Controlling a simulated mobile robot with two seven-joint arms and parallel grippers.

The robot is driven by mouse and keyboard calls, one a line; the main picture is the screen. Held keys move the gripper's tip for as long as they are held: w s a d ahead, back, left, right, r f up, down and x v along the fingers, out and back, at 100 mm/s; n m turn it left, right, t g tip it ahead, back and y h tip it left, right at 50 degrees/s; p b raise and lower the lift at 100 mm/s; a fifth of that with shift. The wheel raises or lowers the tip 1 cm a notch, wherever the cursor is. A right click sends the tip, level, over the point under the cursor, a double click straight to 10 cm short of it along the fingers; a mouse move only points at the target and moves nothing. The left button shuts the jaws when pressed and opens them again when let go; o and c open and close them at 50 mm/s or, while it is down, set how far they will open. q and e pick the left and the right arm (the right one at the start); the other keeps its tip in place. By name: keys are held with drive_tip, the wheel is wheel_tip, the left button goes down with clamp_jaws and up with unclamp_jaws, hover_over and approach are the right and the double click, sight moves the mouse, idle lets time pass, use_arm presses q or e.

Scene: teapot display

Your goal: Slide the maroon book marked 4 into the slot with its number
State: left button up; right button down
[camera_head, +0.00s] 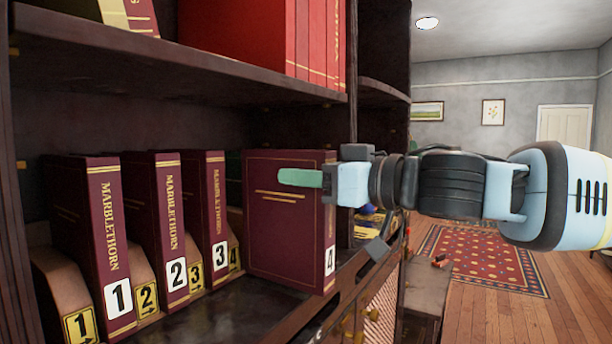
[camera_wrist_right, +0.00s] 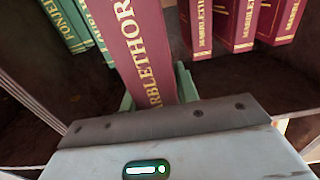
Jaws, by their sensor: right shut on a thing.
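The maroon book marked 4 (camera_head: 288,222) is upright, partly out past the row at the shelf front. My right gripper (camera_head: 301,178) is shut on it, one green finger lying across its cover; the book also fills the middle of the right wrist view (camera_wrist_right: 143,45). The brown divider with the yellow 4 label (camera_head: 235,257) is left of the book, partly hidden behind book 3. The slot's inside is mostly hidden by the held book. Maroon books 1 (camera_head: 100,240), 2 (camera_head: 163,220) and 3 (camera_head: 209,205) stand to the left. My left gripper is not in view.
An upper shelf board (camera_head: 190,70) runs overhead. Green books (camera_wrist_right: 72,22) show at the upper left of the wrist view. The shelf front left of the held book is bare.

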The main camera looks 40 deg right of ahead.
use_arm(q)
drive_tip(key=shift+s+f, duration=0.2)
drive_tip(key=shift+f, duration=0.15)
use_arm(e)
drive_tip(key=shift+w, duration=0.3)
idle(0.4)
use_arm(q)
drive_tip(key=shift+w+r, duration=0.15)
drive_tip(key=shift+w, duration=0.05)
use_arm(e)
drive_tip(key=shift+s+r, duration=0.1)
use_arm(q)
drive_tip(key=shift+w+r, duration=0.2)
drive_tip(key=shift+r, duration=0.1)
use_arm(e)
drive_tip(key=shift+s+d, duration=0.1)
drive_tip(key=shift+s, duration=0.15)
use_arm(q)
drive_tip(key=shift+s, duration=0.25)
use_arm(e)
drive_tip(key=shift+r, duration=0.15)
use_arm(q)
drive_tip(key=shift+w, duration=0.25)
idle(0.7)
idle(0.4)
